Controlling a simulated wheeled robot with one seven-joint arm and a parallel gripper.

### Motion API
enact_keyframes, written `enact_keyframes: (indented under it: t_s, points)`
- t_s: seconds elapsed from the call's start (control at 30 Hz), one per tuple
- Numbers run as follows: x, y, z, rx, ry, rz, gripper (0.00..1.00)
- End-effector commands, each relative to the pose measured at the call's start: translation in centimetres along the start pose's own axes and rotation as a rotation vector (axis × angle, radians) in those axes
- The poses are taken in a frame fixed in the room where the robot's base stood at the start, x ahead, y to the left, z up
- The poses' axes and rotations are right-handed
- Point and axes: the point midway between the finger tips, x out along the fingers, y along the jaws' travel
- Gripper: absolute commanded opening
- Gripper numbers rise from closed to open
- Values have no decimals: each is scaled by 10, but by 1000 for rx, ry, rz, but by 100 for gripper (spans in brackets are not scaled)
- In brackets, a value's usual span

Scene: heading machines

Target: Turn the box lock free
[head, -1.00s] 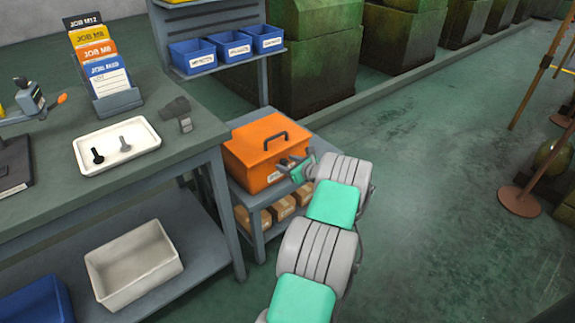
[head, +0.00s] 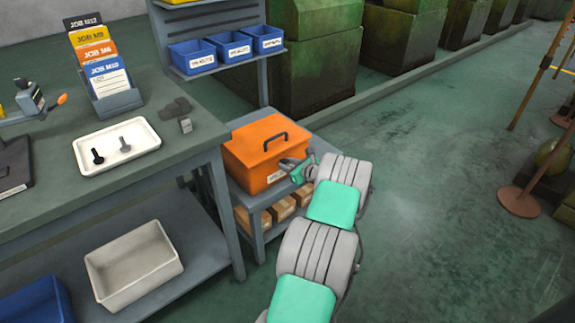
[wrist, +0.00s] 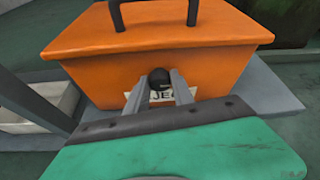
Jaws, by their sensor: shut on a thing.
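The orange box (head: 250,155) stands on the shelf of a low grey stand, its dark handle (head: 275,137) upright on the closed lid. In the wrist view the orange box (wrist: 110,75) fills the upper middle. A round dark lock knob (wrist: 160,78) is on its front, above a white label (wrist: 183,95). My gripper (wrist: 160,84) is shut on the lock knob, one finger on each side of it. In the head view my gripper (head: 287,165) is at the front right of the box, and the knob there is too small to make out.
Cardboard boxes (head: 265,215) are on the stand's lower shelf.

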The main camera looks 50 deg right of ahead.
Motion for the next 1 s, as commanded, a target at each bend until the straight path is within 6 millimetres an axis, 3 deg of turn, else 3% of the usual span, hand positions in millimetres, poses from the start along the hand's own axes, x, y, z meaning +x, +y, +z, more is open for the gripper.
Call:
enact_keyframes:
  t_s: [0.37, 1.0]
  points:
    - [0, 2, 0, -131, 4, -53, 0]
    - [3, 6, -5, -672, 22, -275, 0]
